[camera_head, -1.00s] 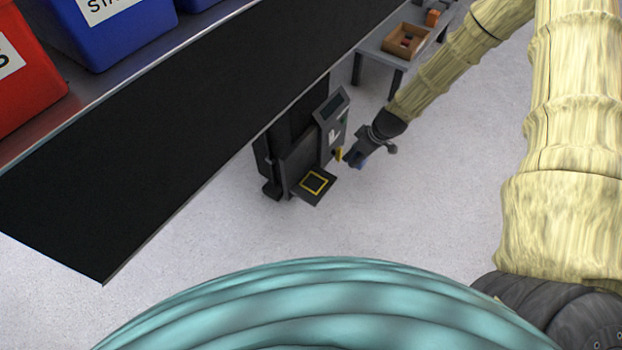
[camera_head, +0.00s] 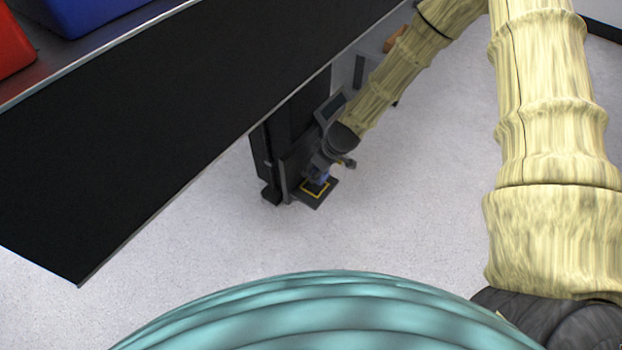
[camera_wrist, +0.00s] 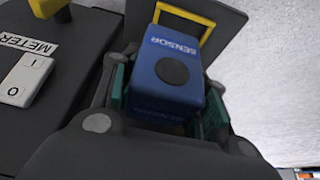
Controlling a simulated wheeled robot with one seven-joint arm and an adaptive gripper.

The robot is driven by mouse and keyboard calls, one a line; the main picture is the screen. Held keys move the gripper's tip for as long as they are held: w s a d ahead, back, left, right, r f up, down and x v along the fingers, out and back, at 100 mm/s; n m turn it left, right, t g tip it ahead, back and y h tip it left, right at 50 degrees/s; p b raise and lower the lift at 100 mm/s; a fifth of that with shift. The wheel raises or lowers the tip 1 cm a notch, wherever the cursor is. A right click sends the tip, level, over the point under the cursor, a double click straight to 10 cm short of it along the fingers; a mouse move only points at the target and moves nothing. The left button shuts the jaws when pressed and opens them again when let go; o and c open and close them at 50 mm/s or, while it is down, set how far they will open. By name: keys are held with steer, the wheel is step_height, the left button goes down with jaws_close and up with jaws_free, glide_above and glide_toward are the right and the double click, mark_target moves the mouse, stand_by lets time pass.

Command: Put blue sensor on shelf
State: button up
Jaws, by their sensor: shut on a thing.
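The blue sensor (camera_wrist: 170,75) is a blue block with a dark round disc and the word SENSOR. My gripper (camera_wrist: 168,98) is shut on it, with a teal pad on each side. In the head view my gripper (camera_head: 318,172) is over the shelf (camera_head: 326,196), a small dark plate with a yellow square outline on the front of the instrument. The sensor shows there only as a small blue patch (camera_head: 321,179). In the wrist view the shelf (camera_wrist: 222,18) lies beyond the sensor, which hides part of the yellow outline. I cannot tell whether the sensor touches the shelf.
The instrument's dark body, marked METER, carries a white 1/0 switch (camera_wrist: 24,78) and a yellow knob (camera_wrist: 47,6), close left of my gripper. A long black-fronted bench (camera_head: 180,130) with red (camera_head: 12,45) and blue (camera_head: 85,12) bins stands left. Open floor lies right.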

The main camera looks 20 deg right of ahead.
mark_target(311, 175)
steer(key=shift+a, duration=0.25)
steer(key=f+b, duration=0.1)
steer(key=a+f+b, duration=0.1)
steer(key=shift+f, duration=0.35)
steer(key=shift+f+b, duration=0.35)
steer(key=shift+f, duration=0.1)
steer(key=shift+s+f, duration=0.1)
steer(key=shift+f, duration=0.45)
steer(key=o, duration=0.9)
steer(key=shift+f, duration=0.1)
steer(key=shift+c, duration=0.2)
steer(key=o, duration=0.3)
steer(key=shift+f, duration=0.25)
steer(key=shift+d+r, duration=0.1)
steer(key=shift+r, duration=0.05)
steer(key=shift+r, duration=0.1)
